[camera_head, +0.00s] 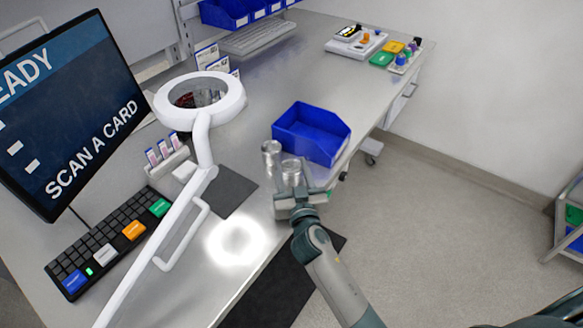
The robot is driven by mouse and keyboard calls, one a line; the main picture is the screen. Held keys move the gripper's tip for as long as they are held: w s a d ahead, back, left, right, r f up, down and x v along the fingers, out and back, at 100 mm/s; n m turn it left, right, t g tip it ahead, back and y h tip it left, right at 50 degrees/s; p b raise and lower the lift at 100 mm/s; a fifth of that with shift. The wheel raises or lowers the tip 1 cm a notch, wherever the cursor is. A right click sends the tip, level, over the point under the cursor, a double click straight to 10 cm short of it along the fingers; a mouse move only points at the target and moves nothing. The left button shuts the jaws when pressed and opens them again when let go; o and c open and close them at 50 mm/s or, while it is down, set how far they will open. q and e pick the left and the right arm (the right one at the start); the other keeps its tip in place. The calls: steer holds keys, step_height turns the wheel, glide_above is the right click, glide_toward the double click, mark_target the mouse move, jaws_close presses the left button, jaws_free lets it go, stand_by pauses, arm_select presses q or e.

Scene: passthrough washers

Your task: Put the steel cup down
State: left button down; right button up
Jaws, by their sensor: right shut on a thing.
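My right gripper (293,184) reaches in from the bottom and is shut on a steel cup (291,168). The cup looks upright, just in front of the blue bin (304,146). I cannot tell whether its base touches the steel table (262,198), because the gripper hides its lower part. A second steel cup (271,151) stands close behind and to the left of the held one, beside the bin. My left gripper is not in view.
A white magnifier lamp (200,150) arches over the table to the left. A dark mat (229,192) lies left of the gripper, with a bright light spot in front. A keyboard (108,240) and monitor (70,110) are at left. Bare table extends beyond the bin.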

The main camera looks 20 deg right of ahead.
steer(key=shift+f, duration=0.15)
steer(key=o, duration=1)
steer(key=shift+o, duration=0.2)
steer(key=shift+r, duration=0.2)
steer(key=shift+s+f, duration=0.15)
steer(key=shift+s, duration=0.1)
steer(key=s+b, duration=0.1)
steer(key=s, duration=0.2)
steer(key=s+a+b, duration=0.1)
steer(key=s, duration=0.2)
steer(key=s+b, duration=0.1)
steer(key=s, duration=0.3)
steer(key=shift+a, duration=0.15)
steer(key=shift+s+a, duration=0.1)
steer(key=shift+s, duration=0.6)
